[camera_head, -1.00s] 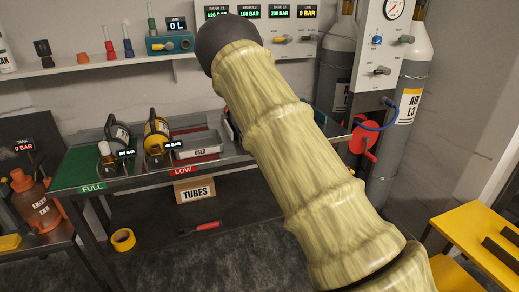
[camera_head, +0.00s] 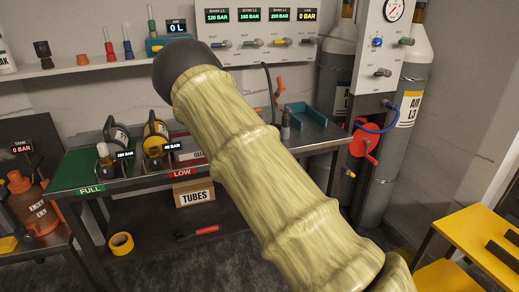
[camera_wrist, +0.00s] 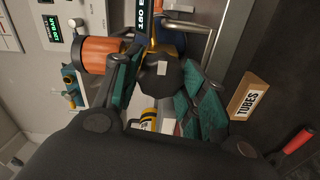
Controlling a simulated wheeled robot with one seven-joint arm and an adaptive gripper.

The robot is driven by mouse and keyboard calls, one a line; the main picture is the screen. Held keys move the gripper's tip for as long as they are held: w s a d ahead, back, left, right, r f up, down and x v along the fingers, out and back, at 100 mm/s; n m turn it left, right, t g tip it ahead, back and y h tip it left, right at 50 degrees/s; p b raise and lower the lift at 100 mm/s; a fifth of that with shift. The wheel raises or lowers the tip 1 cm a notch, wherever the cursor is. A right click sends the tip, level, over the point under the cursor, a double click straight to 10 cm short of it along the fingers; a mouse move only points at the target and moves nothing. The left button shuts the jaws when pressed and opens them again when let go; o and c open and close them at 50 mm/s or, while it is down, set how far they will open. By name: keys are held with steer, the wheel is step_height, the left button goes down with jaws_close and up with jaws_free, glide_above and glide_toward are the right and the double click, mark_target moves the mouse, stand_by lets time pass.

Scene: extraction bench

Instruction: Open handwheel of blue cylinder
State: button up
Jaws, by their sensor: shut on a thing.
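My gripper (camera_wrist: 163,72) shows in the wrist view, its two dark fingers with teal pads closed around a dark, faceted handwheel (camera_wrist: 158,80) that has a pale spot on its face. Part of a blue cylinder (camera_wrist: 177,43) shows behind the handwheel, next to a partly cut-off label starting "160 B". Most of the cylinder is hidden by the handwheel and fingers. In the head view, my pale arm covers the gripper, and I cannot make out the blue cylinder there.
An orange cylindrical part (camera_wrist: 98,55) is close to one finger. A TUBES box (camera_head: 194,193) sits on the lower shelf. A blue tray (camera_head: 308,114) and red wheel (camera_head: 364,145) are at right.

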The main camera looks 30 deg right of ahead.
steer(key=shift+s+d+f, duration=0.1)
steer(key=o, duration=1)
steer(key=shift+d, duration=0.1)
steer(key=v, duration=1.2)
steer(key=shift+f, duration=0.1)
